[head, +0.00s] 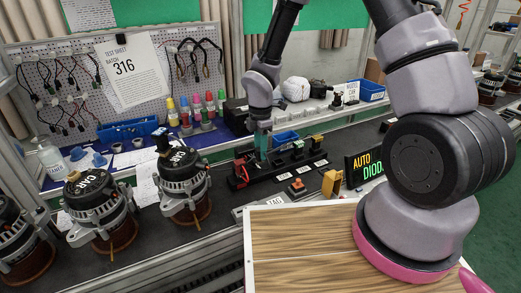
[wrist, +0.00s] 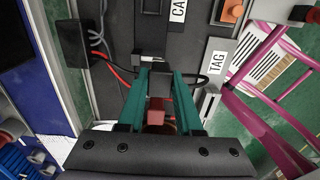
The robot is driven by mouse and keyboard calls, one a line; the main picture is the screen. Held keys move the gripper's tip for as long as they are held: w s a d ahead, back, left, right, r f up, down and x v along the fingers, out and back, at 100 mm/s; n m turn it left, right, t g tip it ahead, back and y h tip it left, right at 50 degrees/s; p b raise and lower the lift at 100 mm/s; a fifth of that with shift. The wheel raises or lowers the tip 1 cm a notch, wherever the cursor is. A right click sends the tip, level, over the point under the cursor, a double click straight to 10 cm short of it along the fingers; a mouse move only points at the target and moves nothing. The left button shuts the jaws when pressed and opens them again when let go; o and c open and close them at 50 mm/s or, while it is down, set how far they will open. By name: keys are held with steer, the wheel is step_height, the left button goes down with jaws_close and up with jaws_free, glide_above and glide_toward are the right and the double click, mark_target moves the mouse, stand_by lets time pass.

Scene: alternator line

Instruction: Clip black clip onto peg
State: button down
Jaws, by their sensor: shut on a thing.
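My gripper (head: 263,142) is over the black test fixture (head: 285,172) on the bench, with its teal fingers pointing down. In the wrist view, the fingers (wrist: 158,76) are close together around a small dark piece (wrist: 158,86), which looks like the black clip. A red piece (wrist: 160,115) shows between the fingers, nearer the palm; whether it touches them is unclear. A red wire (wrist: 115,72) and a black wire run close to the fingers. No peg can be made out clearly under the fingertips, and contact between clip and peg is hidden.
Alternators (head: 184,180) stand on the conveyor at left. A black box with cables (wrist: 73,42) sits beside the fixture. A wooden-topped surface (head: 290,255) is in front.

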steer(key=shift+f, duration=1.25)
steer(key=c, duration=0.5)
jaws_free()
steer(key=shift+r, duration=0.1)
step_height(320, 180, up, 11)
steer(key=shift+f, duration=0.2)
